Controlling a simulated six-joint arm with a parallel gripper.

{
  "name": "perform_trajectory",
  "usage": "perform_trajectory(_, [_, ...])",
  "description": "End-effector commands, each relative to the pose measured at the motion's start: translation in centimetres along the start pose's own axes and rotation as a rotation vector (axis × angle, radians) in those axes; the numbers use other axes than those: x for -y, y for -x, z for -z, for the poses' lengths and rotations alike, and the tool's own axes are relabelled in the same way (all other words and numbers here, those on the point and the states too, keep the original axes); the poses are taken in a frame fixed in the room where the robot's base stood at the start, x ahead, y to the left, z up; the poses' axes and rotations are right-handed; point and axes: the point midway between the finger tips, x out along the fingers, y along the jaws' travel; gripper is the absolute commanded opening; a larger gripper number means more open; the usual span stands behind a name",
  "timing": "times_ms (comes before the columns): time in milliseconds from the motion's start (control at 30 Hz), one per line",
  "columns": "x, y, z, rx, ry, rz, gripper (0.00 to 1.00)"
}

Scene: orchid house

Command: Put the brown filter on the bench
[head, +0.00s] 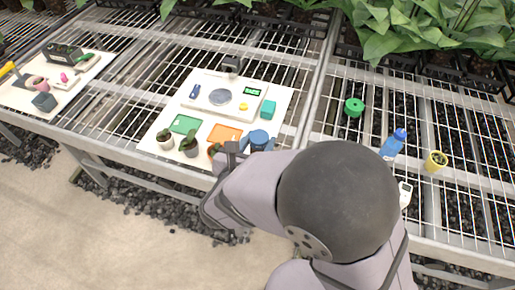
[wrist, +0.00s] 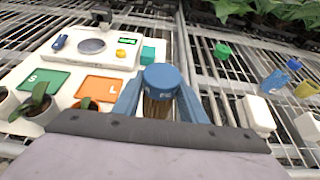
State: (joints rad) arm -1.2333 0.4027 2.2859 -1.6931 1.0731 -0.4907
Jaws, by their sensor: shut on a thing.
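The brown filter (wrist: 158,108) has a ribbed brown body under a round blue cap. It shows upright in the wrist view, with its lower end hidden. Its blue cap shows in the head view (head: 259,136) at the white board's front right corner. My gripper (wrist: 159,100) has blue fingers on both sides of the filter and is shut on it. I cannot tell how far its base is above the surface. The bench (head: 330,130) is a metal mesh top with a pale frame.
A white board (head: 285,98) carries a scale (head: 222,97), a green card (head: 185,124), an orange card (head: 225,134) and small potted plants.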

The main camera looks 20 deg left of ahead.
Motion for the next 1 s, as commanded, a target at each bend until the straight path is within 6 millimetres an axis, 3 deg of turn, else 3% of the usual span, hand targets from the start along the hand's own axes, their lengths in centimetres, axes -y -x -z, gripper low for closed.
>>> perform_trajectory(167, [0.0, -0.1, 0.3, 0.001, 0.001, 0.000, 0.10])
perform_trajectory(500, [0.0, -1.4, 3.4, 0.000, 0.001, 0.000, 0.10])
perform_trajectory(933, [0.0, -1.6, 3.9, 0.000, -0.001, -0.001, 0.10])
perform_trajectory(967, [0.0, -1.6, 3.8, 0.000, -0.001, -0.001, 0.43])
perform_trajectory(1000, [0.0, -1.6, 3.8, 0.000, -0.001, -0.001, 0.52])
